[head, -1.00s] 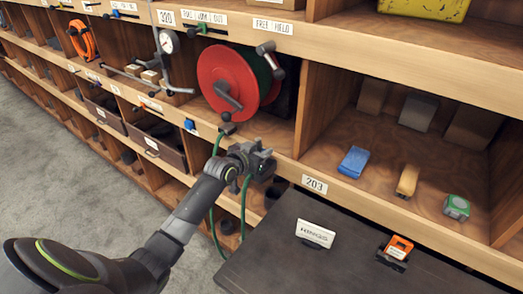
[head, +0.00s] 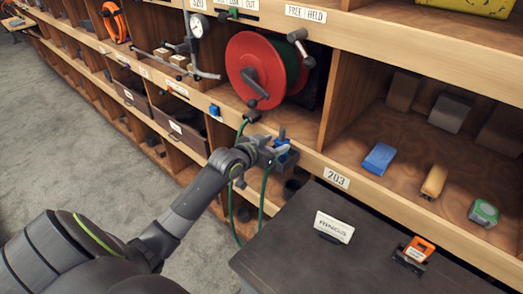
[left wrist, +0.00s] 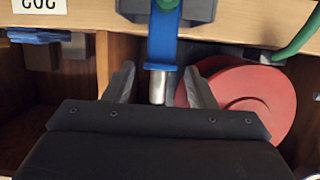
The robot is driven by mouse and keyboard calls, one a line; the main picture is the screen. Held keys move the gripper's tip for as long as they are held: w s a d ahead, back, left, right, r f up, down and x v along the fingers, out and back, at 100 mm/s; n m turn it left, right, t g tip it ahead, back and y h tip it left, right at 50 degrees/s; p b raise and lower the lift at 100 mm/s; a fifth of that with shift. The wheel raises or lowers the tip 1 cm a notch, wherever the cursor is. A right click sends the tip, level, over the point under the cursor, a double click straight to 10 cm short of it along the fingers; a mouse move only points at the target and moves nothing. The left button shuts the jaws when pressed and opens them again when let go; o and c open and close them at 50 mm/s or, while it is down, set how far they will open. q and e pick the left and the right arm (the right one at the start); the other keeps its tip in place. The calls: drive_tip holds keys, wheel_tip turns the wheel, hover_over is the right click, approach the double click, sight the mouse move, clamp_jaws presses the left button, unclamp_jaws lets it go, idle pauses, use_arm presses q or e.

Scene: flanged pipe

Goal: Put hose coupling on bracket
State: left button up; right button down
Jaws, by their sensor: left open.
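The hose coupling (head: 283,139) is blue; in the left wrist view the blue coupling (left wrist: 163,42) has a silver tip. It appears to rest at the grey bracket (head: 286,160) on the shelf front, whose grey sides show at the top of the left wrist view (left wrist: 201,10). My left gripper (head: 272,151) is open, with its fingers on either side of the silver tip and gaps visible. The green hose (head: 265,188) hangs in a loop below the reel. How the coupling is seated is partly hidden. My right gripper is not in view.
A red hose reel (head: 262,68) with a crank stands in the bay behind. A dark cabinet top (head: 300,255) with a RINGS sign (head: 334,226) and an orange item (head: 415,250) lies close to the right. Floor at the left is clear.

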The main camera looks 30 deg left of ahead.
use_arm(q)
drive_tip(key=v, duration=0.6)
drive_tip(key=shift+b, duration=0.35)
drive_tip(key=s+a+f+n+g+y, duration=0.1)
drive_tip(key=a+f+g, duration=0.15)
drive_tip(key=f, duration=0.65)
drive_tip(key=s+a+f+n+g+y, duration=0.1)
drive_tip(key=s+a+f+y, duration=0.15)
drive_tip(key=f, duration=0.75)
drive_tip(key=s+a+f+n+g, duration=0.1)
drive_tip(key=s+f, duration=0.4)
drive_tip(key=f, duration=0.3)
drive_tip(key=s+a+f+g, duration=0.15)
drive_tip(key=s+f, duration=0.25)
drive_tip(key=f, duration=0.5)
drive_tip(key=s+d+f+g, duration=0.2)
drive_tip(key=s+f, duration=0.4)
drive_tip(key=s, duration=0.5)
drive_tip(key=s+d+f+g, duration=0.2)
drive_tip(key=s+d+f, duration=0.3)
drive_tip(key=s, duration=0.7)
drive_tip(key=s+d+f+g, duration=0.3)
drive_tip(key=s+f, duration=0.6)
drive_tip(key=s, duration=0.2)
drive_tip(key=shift+s+d+m, duration=0.2)
drive_tip(key=shift+s+m, duration=0.2)
